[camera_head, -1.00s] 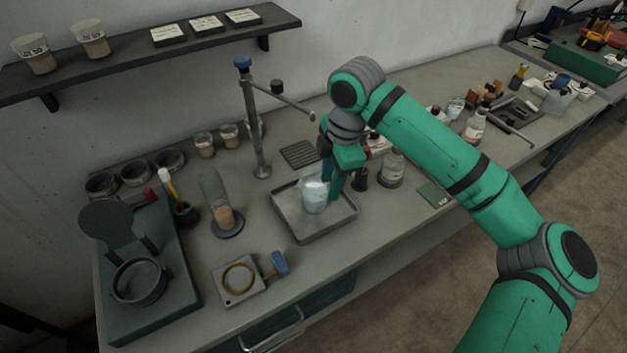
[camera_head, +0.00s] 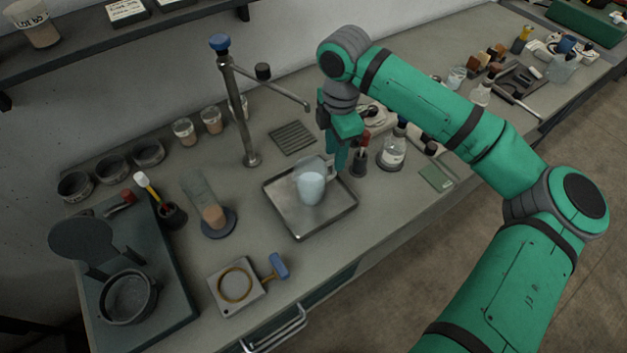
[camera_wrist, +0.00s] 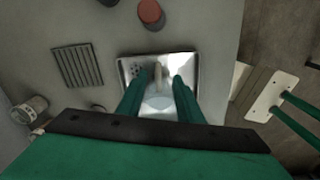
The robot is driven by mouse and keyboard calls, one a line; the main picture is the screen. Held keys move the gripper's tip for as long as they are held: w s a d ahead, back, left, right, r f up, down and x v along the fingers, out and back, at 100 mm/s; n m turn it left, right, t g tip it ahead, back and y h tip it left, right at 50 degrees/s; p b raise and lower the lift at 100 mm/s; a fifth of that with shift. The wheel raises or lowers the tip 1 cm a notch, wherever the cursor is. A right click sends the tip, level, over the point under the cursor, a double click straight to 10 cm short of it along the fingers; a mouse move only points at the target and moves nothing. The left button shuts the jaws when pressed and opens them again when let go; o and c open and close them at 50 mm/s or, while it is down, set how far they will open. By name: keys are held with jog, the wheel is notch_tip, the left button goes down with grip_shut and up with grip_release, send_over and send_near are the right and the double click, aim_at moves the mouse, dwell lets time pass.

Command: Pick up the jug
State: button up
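The jug (camera_head: 311,187) is a pale, translucent vessel standing upright in a shallow metal tray (camera_head: 290,224). Its handle is on the side toward my gripper. My gripper (camera_head: 340,165) points down just behind and to the right of the jug in the head view. In the wrist view my gripper (camera_wrist: 159,82) has its two green fingers apart, with the jug (camera_wrist: 158,103) and its upright handle seen between them. The fingers look empty; whether they touch the handle cannot be told. The lower part of the jug is hidden in the wrist view.
A post (camera_head: 242,110) with a side arm stands behind the tray. A small dark holder (camera_head: 359,162) and a clear bottle (camera_head: 393,152) stand close right of my gripper. A square block with a ring (camera_head: 236,286) lies front left. Bench between is clear.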

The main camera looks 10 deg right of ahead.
aim_at(334, 175)
jog(key=shift+w+d+f, duration=0.1)
jog(key=shift+d+f, duration=0.05)
jog(key=shift+f, duration=1.3)
jog(key=shift+w+d+f, duration=0.1)
jog(key=shift+f, duration=1.3)
grip_shut()
